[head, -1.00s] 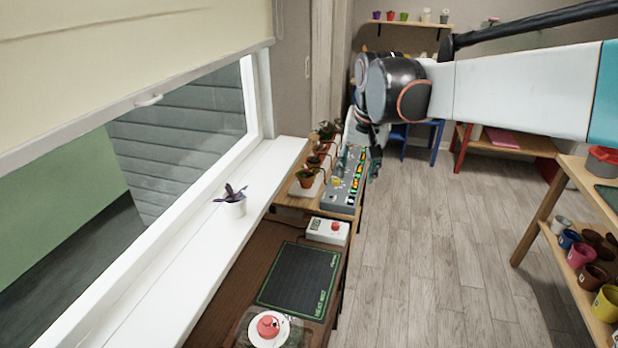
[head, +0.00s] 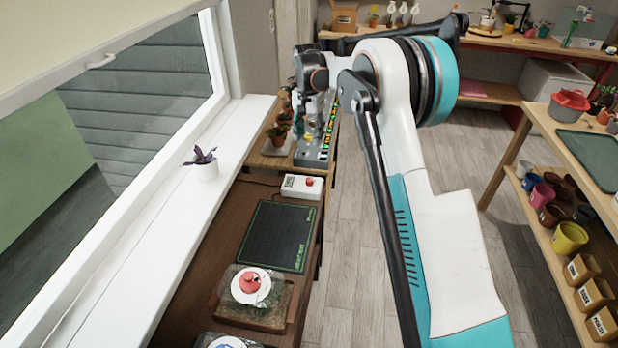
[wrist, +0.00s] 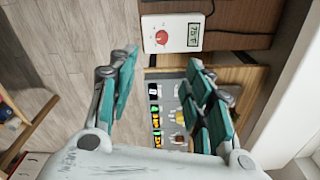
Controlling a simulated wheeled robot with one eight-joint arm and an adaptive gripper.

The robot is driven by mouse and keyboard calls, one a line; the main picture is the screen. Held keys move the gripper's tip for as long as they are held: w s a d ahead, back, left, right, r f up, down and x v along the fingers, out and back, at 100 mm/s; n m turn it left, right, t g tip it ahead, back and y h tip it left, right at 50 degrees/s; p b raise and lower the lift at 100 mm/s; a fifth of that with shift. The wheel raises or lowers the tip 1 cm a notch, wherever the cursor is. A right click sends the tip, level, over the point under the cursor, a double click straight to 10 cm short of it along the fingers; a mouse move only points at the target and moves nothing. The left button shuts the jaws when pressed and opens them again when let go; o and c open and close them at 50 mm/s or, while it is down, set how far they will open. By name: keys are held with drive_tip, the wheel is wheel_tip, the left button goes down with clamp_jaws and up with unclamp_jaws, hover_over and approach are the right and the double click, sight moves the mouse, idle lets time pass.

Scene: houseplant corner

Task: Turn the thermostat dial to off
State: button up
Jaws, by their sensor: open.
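The thermostat (head: 302,187) is a white box on the dark wooden bench, with a red dial (head: 309,182) on its right side in the head view. In the wrist view the thermostat (wrist: 173,33) lies beyond my fingertips, with the red dial (wrist: 162,37) and a lit display (wrist: 194,35) clear of the fingers. The dial's setting is too small to read. My gripper (wrist: 162,64) is open and empty, with teal finger pads spread apart. In the head view it hangs over the grey control panel (head: 313,157), behind the thermostat, not touching the dial.
A black heat mat (head: 275,236) lies in front of the thermostat. Nearer are a tray and a white plate with a red object (head: 250,282). Potted plants (head: 278,135) stand left of the panel. A small potted plant (head: 205,165) sits on the sill. A cable runs from the thermostat.

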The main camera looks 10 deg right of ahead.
drive_tip(key=m, duration=0.1)
approach(309, 179)
drive_tip(key=shift+g, duration=0.4)
wheel_tip(309, 179, down, 9)
drive_tip(key=b, duration=0.4)
drive_tip(key=shift+w+d+r, duration=0.1)
drive_tip(key=shift+w+d, duration=0.05)
drive_tip(key=shift+c, duration=0.6)
drive_tip(key=c, duration=1)
